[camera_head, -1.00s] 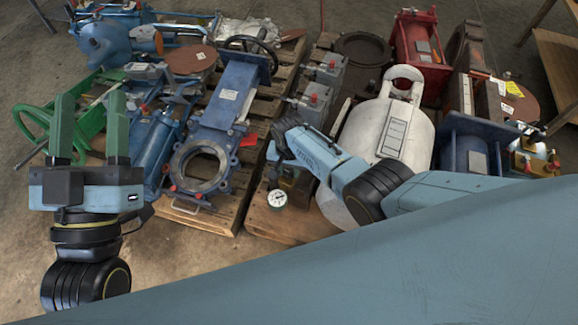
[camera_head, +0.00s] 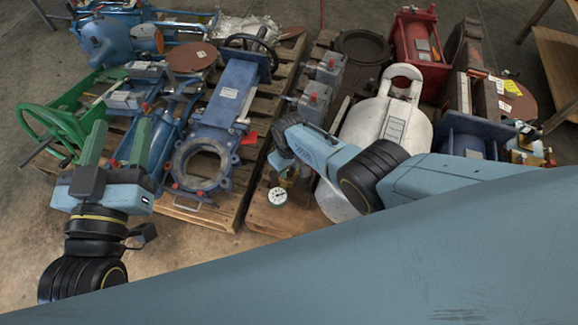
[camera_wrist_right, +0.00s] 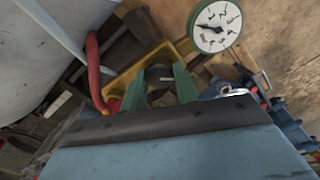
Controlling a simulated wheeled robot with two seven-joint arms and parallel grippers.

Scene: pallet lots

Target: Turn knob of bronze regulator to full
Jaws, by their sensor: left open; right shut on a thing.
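The bronze regulator (camera_wrist_right: 124,82) has a yellow-brass body and a round white gauge (camera_wrist_right: 214,26) with a green rim. In the head view the gauge (camera_head: 277,196) shows at the pallet's front, with a little of the brass body beside it. In the right wrist view a dark knob (camera_wrist_right: 160,74) sits between the two green fingers of my right gripper (camera_wrist_right: 160,86), which is shut on it. In the head view my right wrist hides the knob and fingers.
A red hose (camera_wrist_right: 93,65) runs by the regulator. A blue valve (camera_head: 212,120) lies on the wooden pallet (camera_head: 192,212). A green handwheel (camera_head: 45,130) is near my left gripper. Bare floor lies in front.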

